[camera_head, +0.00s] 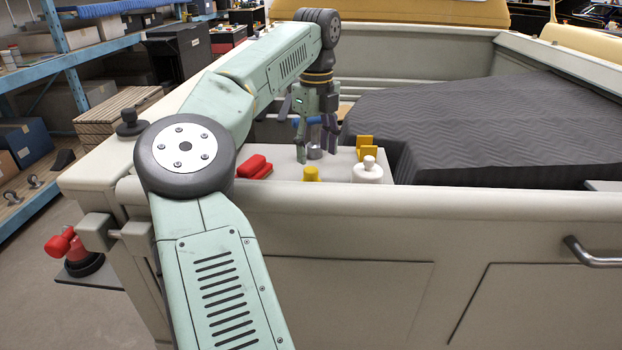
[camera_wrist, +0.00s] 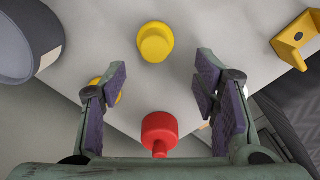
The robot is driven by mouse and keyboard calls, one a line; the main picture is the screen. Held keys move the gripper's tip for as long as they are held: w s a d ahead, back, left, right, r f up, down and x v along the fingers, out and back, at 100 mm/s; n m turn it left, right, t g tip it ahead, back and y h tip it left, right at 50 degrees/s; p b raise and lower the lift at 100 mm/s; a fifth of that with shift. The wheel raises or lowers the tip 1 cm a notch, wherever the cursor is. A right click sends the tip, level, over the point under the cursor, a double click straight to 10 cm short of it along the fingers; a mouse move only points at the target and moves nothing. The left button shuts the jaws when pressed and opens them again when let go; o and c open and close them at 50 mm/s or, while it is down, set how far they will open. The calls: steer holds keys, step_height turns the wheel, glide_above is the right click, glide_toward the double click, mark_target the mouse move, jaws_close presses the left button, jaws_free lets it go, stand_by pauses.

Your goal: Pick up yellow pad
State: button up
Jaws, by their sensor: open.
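No thing is clearly a flat yellow pad. A yellow round piece (camera_wrist: 155,42) lies on the pale surface, ahead of and between my fingers in the wrist view. A yellow bracket-shaped piece (camera_wrist: 297,38) is at the upper right there; it also shows in the head view (camera_head: 366,146). Another yellow thing (camera_wrist: 98,82) is mostly hidden behind my left finger. In the head view a yellow cylinder (camera_head: 311,174) stands near the front wall. My gripper (camera_wrist: 163,78) is open and empty, pointing down over the surface; it also shows in the head view (camera_head: 318,150).
A red knob-like piece (camera_wrist: 160,130) shows between my fingers. Red pieces (camera_head: 254,166) and a white bottle-like thing (camera_head: 367,172) share the small surface. A grey cylinder (camera_wrist: 25,40) is at the upper left. The truck-bed wall (camera_head: 420,205) rises in front; a dark ribbed cover (camera_head: 480,130) lies right.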

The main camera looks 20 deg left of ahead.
mark_target(311, 169)
steer(key=f+p, duration=0.1)
steer(key=f, duration=0.1)
steer(key=a+f+p, duration=0.1)
steer(key=f, duration=0.2)
steer(key=shift+s+f, duration=0.1)
steer(key=shift+f, duration=0.55)
steer(key=shift+c, duration=0.2)
steer(key=c, duration=1)
